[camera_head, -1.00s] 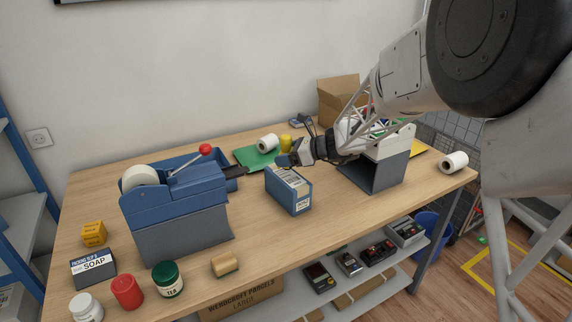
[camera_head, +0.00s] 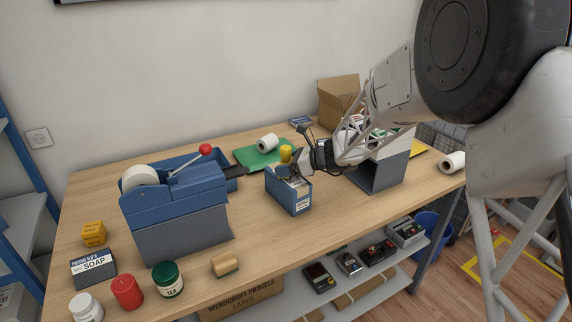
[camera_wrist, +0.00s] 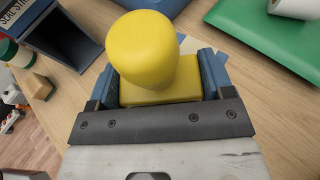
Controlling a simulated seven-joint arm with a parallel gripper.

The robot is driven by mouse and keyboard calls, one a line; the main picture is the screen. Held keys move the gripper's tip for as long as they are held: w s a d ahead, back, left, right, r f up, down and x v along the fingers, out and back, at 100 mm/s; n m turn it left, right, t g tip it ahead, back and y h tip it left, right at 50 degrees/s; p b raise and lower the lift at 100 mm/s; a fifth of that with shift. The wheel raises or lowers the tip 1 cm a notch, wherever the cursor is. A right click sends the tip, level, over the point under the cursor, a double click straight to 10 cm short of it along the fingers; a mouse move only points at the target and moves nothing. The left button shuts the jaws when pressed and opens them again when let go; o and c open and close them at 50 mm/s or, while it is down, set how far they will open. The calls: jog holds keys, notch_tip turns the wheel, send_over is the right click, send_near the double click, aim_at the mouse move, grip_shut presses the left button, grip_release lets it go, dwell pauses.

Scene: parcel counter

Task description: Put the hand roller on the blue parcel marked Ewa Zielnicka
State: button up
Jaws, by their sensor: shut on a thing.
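My gripper (camera_head: 288,170) is shut on a yellow tool with a rounded knob on a block-like base (camera_wrist: 150,60). It also shows in the head view (camera_head: 285,153), just over the open blue box of cards (camera_head: 296,205). The tool's underside is hidden, so I cannot tell for sure that it is the hand roller. The yellow base sits between both fingers in the wrist view. I cannot make out a blue parcel with the name Ewa Zielnicka; the box's label is too small to read.
A blue tape dispenser (camera_head: 178,195) with a red-tipped lever stands to the left. A green flat piece (camera_head: 247,157) and white roll (camera_head: 266,142) lie behind. A wooden block (camera_head: 224,264) and several jars are at the front left. The table's front centre is clear.

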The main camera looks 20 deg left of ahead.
jog(key=shift+f, duration=0.3)
jog(key=shift+s+f, duration=0.1)
jog(key=shift+f, duration=0.3)
jog(key=c, duration=0.4)
jog(key=o, duration=1.4)
jog(key=shift+r, duration=0.25)
jog(key=shift+r, duration=0.55)
jog(key=v, duration=1.2)
jog(key=shift+r, duration=0.1)
